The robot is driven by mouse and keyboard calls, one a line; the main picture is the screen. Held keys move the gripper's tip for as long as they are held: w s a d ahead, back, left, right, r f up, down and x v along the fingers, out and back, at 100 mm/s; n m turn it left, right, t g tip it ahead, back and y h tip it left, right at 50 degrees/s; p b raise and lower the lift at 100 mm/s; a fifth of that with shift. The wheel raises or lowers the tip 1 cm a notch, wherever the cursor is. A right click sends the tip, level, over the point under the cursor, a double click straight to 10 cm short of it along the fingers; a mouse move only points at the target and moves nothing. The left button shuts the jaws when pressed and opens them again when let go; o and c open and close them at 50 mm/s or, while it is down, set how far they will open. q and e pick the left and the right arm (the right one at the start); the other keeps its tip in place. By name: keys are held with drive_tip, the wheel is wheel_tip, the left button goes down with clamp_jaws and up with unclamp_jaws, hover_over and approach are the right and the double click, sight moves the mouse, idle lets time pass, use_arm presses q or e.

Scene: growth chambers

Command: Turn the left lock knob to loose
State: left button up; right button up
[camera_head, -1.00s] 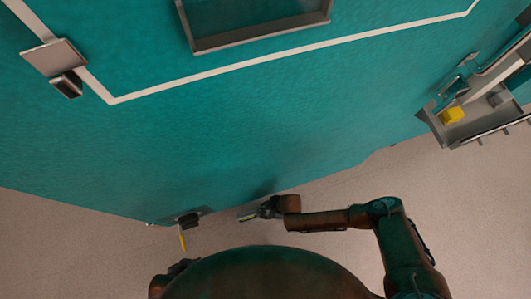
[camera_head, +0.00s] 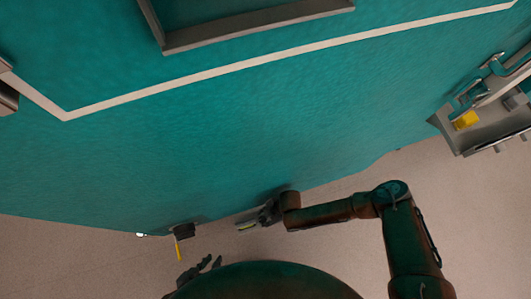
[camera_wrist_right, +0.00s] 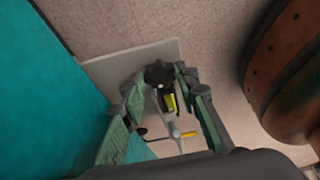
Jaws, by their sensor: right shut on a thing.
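My right gripper (camera_head: 262,214) is low at the chamber's bottom edge in the head view. In the right wrist view its green fingers (camera_wrist_right: 165,110) are on either side of a black knob with a yellow mark (camera_wrist_right: 169,103), and it is shut on this knob. The knob sits in front of a light grey plate. I cannot tell surely whether this is the left lock knob. A dark fitting with a yellow lever (camera_head: 178,250) hangs to the left in the head view. My left gripper (camera_head: 213,262) is empty near my body, its dark fingers apart.
The teal chamber face (camera_head: 250,130) fills most of the head view, with a white line and a framed window (camera_head: 260,25). A grey tray (camera_head: 485,130) with a yellow block (camera_head: 466,120) is at the right. The pinkish floor (camera_head: 70,260) is clear.

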drive_tip(key=shift+w, duration=0.2)
drive_tip(key=o, duration=1.1)
drive_tip(key=shift+s, duration=0.1)
drive_tip(key=shift+o, duration=0.2)
drive_tip(key=v, duration=1.2)
